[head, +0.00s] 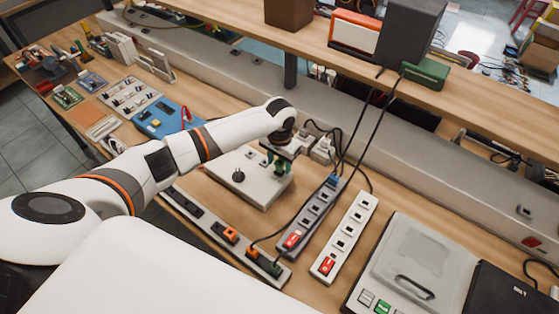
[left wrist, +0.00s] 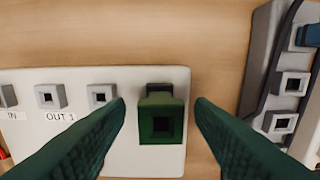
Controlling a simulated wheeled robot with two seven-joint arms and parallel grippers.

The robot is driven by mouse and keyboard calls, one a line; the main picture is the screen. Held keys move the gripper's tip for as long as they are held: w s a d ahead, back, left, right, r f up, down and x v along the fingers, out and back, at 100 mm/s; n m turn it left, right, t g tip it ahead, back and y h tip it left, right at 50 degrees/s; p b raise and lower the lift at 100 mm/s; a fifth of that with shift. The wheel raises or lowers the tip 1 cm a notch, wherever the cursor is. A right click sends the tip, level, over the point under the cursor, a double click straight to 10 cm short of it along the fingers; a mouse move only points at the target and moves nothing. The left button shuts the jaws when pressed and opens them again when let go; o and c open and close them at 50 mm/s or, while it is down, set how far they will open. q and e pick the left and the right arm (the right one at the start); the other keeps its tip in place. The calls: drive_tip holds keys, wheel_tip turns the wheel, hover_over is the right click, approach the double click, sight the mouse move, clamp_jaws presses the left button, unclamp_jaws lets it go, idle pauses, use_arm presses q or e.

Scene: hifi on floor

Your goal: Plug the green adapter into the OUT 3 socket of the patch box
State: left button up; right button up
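The patch box (head: 222,177) is a pale box with a dark knob, lying on the bench under my left gripper (head: 279,167). In the left wrist view its face shows grey sockets, with labels "IN" and "OUT 1" readable; the other labels are hidden. The green adapter (left wrist: 160,122) is at the rightmost socket (left wrist: 159,88), whose top edge shows behind it. I cannot tell how deep it sits. My left gripper also shows in the left wrist view (left wrist: 160,108), its dark green fingers open on either side of the adapter with gaps. My right gripper is out of view.
A grey power strip (head: 313,214) and a white one (head: 345,237) lie right of the box, with black cables. A long strip (head: 212,224) lies in front. A grey device (head: 415,262) stands at the right. A raised shelf (head: 455,95) runs behind.

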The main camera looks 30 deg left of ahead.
use_arm(q)
wheel_tip(320, 180, up, 17)
drive_tip(key=p, duration=0.4)
drive_tip(key=shift+p, duration=0.35)
idle(0.9)
idle(0.4)
